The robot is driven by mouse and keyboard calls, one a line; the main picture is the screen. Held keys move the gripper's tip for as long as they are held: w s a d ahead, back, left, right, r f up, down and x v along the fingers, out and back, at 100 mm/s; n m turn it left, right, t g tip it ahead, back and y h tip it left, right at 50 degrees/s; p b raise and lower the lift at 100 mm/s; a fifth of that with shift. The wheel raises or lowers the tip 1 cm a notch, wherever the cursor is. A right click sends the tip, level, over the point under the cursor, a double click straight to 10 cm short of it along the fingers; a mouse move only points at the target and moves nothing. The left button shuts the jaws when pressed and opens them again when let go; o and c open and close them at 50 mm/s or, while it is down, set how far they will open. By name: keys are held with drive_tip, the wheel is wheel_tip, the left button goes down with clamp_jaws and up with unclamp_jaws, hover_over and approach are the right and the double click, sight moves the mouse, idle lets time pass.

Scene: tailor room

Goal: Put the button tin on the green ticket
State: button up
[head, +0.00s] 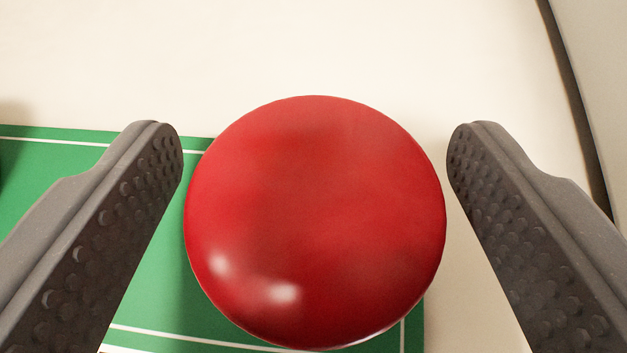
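A round, glossy red tin (315,215), which I take to be the button tin, is in the middle of the head view. It covers the right part of the green ticket (60,165), which has thin white border lines. The tin seems to rest on the ticket, with its upper right part beyond the ticket's edge; its underside is hidden. My gripper (314,140) is open, with one finger on each side of the tin.
The ticket lies on a cream surface (300,45), which is clear above the tin. A dark curved edge (575,90) runs down the right side, with a grey area beyond it. A dark object (3,150) is cut off at the left edge.

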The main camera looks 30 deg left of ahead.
drive_tip(key=shift+r, duration=0.1)
drive_tip(key=shift+s+d+r, duration=0.15)
drive_tip(key=shift+s+r, duration=0.05)
drive_tip(key=p+v, duration=0.2)
drive_tip(key=v, duration=0.9)
drive_tip(key=shift+s, duration=0.2)
drive_tip(key=w+a+r+m+h, duration=0.1)
drive_tip(key=w+a+r+h, duration=0.1)
drive_tip(key=w+a+r, duration=0.55)
drive_tip(key=w+a+r+m+h, duration=0.2)
drive_tip(key=a+r, duration=0.8)
drive_tip(key=a, duration=0.3)
drive_tip(key=s+a+r+m+t+h, duration=0.1)
drive_tip(key=s+a+r+t, duration=0.1)
drive_tip(key=a+r, duration=0.6)
drive_tip(key=s+a+r+m+t+h, duration=0.1)
drive_tip(key=s+a+r+t, duration=0.1)
drive_tip(key=a+r, duration=0.7)
drive_tip(key=shift+s+m+t, duration=0.4)
drive_tip(key=shift+s, duration=0.1)
